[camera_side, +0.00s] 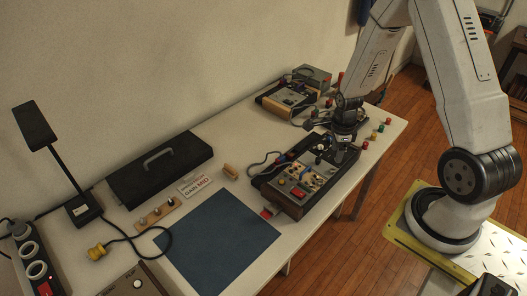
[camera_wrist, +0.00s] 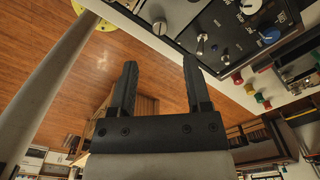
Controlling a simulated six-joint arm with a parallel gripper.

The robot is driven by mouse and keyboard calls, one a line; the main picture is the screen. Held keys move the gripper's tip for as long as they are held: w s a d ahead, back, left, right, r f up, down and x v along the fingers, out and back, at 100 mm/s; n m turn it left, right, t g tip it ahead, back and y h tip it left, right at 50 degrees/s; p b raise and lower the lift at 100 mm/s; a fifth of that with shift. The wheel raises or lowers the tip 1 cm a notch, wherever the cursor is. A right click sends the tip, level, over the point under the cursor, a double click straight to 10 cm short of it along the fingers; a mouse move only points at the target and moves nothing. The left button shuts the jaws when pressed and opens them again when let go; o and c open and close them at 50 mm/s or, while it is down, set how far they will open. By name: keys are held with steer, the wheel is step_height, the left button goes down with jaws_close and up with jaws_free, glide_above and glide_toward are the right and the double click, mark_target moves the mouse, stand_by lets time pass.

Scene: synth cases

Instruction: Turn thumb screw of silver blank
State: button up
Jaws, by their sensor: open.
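My gripper (camera_wrist: 160,66) is open and empty in the wrist view, its two black fingers apart below the edge of a synth case. In the side view my gripper (camera_side: 343,152) is over the right end of the near synth case (camera_side: 293,205). The wrist view shows a plain grey panel (camera_wrist: 178,12) on this case, with a small round screw-like head (camera_wrist: 159,27) near its lower left corner. I cannot tell for certain that this is the silver blank and its thumb screw. The fingertips show apart from the head. My arm hides part of the case in the side view.
Beside the grey panel are toggle switches (camera_wrist: 201,42) and knobs (camera_wrist: 250,6). Coloured plugs (camera_side: 374,134) stand near the table's right edge. A second synth case (camera_side: 288,97) stands behind. A blue mat (camera_side: 218,240), black case (camera_side: 160,170) and lamp (camera_side: 35,125) are at left.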

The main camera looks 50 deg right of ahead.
mark_target(332, 169)
steer(key=shift+f, duration=3.6)
jaws_close()
